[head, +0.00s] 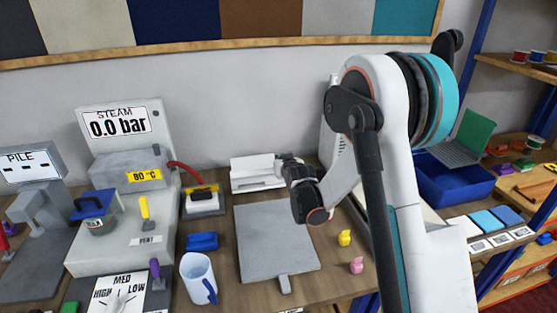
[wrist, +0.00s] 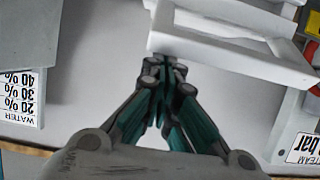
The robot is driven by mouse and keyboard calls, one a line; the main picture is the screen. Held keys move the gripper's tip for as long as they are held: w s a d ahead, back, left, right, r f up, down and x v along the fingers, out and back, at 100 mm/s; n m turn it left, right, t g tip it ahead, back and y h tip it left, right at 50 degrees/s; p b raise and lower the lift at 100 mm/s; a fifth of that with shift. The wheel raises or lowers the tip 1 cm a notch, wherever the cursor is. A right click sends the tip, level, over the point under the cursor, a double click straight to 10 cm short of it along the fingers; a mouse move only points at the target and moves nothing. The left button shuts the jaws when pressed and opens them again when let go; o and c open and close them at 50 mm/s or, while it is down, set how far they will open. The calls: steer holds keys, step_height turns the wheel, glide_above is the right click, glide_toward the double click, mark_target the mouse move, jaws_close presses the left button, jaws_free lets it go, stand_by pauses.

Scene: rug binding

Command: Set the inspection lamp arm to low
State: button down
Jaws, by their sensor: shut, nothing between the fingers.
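A panel (head: 128,283) marked HIGH, MED and LOW lies at the lower left of the head view, with a pale pointer (head: 122,302) on it. The frame edge cuts the panel off, and I cannot tell which mark the pointer meets. I cannot make out a lamp itself. My gripper (wrist: 165,64) is shut and empty in the wrist view, its tips close to the edge of a white tray-like fixture (wrist: 235,50); I cannot tell if they touch. In the head view my gripper is partly hidden by my wrist, beside that fixture (head: 256,183), far right of the panel.
A steam unit (head: 100,255) stands behind the panel. A white mug (head: 194,268), a blue block (head: 202,241) and a grey board (head: 275,240) lie between panel and arm. Small yellow (head: 344,238) and pink (head: 356,265) pieces and a blue bin (head: 455,188) are to the right.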

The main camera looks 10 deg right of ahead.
steer(key=shift+s+f+b, duration=0.35)
steer(key=shift+f+b, duration=0.15)
steer(key=shift+f, duration=0.15)
steer(key=shift+s+f+b, duration=0.3)
steer(key=shift+f+b, duration=0.15)
steer(key=shift+f, duration=0.25)
steer(key=shift+s+f+b, duration=0.35)
steer(key=shift+f+b, duration=0.15)
steer(key=shift+f, duration=0.15)
steer(key=shift+t, duration=0.3)
steer(key=w+r, duration=0.1)
steer(key=w+r+p, duration=0.1)
steer(key=r, duration=0.1)
steer(key=r+p, duration=0.1)
steer(key=shift+w+r, duration=0.4)
steer(key=f+p+v, duration=0.1)
steer(key=v, duration=0.8)
steer(key=shift+s+p, duration=0.3)
steer(key=shift+s, duration=0.25)
steer(key=shift+r, duration=0.2)
